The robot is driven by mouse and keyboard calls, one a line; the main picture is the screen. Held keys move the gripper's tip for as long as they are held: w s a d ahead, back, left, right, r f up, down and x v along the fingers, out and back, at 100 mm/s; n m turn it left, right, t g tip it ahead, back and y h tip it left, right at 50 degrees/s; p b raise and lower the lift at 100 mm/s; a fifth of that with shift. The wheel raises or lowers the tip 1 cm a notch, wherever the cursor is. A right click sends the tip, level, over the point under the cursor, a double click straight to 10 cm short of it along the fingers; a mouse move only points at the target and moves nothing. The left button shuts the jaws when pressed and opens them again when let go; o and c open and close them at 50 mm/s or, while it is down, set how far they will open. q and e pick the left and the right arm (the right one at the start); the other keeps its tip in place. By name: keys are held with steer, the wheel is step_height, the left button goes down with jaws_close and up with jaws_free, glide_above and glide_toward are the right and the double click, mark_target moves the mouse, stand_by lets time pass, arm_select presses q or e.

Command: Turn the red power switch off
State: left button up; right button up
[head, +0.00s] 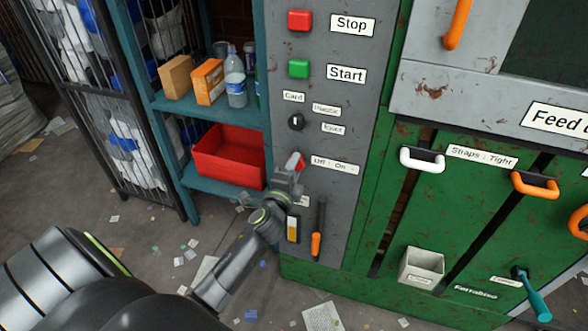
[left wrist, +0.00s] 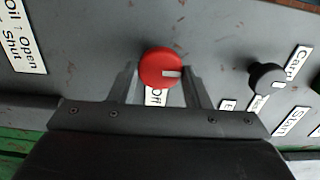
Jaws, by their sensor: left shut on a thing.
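The red power switch (head: 299,163) is a round knob on the grey control panel, just left of the "Off : On" label (head: 334,165). In the left wrist view the red switch (left wrist: 158,63) shows a white mark that points toward the right of the picture. My left gripper (head: 293,174) is at the panel with its fingers shut on the switch, one on each side. In the left wrist view part of an "Off" label (left wrist: 156,98) shows between the fingers; the rest is hidden. My right gripper is not in view.
Above are the red Stop button (head: 299,20), green Start button (head: 299,68) and a black selector knob (head: 296,121). An orange-handled lever (head: 316,243) is just below right. A shelf with a red bin (head: 228,170) stands left; the green machine is right.

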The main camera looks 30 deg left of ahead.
arm_select(q)
steer(key=o, duration=1)
steer(key=shift+s, duration=0.1)
steer(key=shift+v, duration=8.65)
steer(key=shift+a+f, duration=0.1)
steer(key=shift+f, duration=0.05)
